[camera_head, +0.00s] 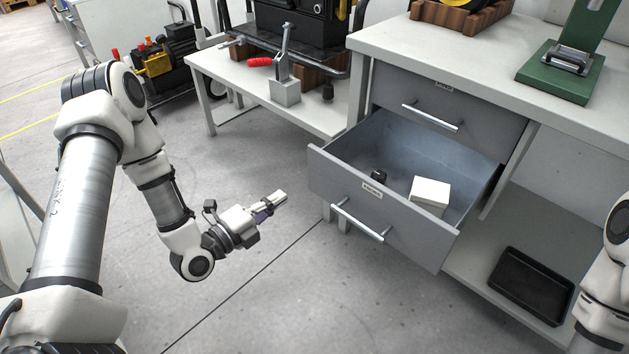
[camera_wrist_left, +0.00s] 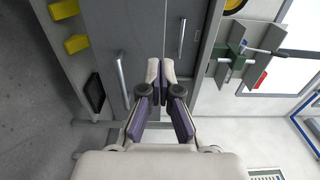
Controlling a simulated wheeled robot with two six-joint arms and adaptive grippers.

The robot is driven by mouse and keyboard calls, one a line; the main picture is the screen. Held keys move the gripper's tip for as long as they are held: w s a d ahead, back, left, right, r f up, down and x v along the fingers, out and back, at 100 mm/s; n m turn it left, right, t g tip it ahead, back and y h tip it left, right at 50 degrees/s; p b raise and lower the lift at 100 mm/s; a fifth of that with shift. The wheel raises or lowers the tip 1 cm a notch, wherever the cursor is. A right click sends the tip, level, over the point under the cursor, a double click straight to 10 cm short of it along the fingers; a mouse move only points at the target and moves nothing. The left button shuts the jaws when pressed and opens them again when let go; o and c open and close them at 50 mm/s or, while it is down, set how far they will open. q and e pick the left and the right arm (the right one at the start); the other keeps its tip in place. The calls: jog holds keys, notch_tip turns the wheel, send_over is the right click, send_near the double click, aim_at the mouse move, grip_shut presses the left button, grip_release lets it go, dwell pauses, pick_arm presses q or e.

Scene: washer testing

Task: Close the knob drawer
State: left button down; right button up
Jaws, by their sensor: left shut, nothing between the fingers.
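The knob drawer (camera_head: 385,222) is the lower grey drawer of the workbench and is pulled out in the head view. Its front panel has a small label and a horizontal metal handle (camera_head: 357,222). A small dark knob (camera_head: 379,175) and a white box (camera_head: 430,194) lie inside. My left gripper (camera_head: 281,198) is left of the drawer front, apart from it, pointing toward it with nothing held. In the left wrist view its fingertips (camera_wrist_left: 161,71) are together, with grey fronts and metal handles ahead. My right gripper is out of view.
The upper drawer (camera_head: 440,110) is shut. A black tray (camera_head: 530,284) lies on the lower shelf at right. A side table (camera_head: 235,75) with a red-handled clamp (camera_head: 284,80) stands behind. The floor before the drawer is clear.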

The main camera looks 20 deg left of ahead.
aim_at(325, 159)
pick_arm(q)
jog(key=b+x, duration=0.1)
jog(key=x, duration=0.3)
jog(key=a+b+x, duration=0.1)
jog(key=x, duration=0.4)
jog(key=b+x, duration=0.1)
jog(key=x, duration=0.4)
jog(key=shift+w+a+b, duration=0.2)
jog(key=shift+a+b, duration=0.05)
jog(key=shift+b, duration=0.05)
jog(key=shift+w+d+r, duration=0.1)
jog(key=shift+w, duration=0.3)
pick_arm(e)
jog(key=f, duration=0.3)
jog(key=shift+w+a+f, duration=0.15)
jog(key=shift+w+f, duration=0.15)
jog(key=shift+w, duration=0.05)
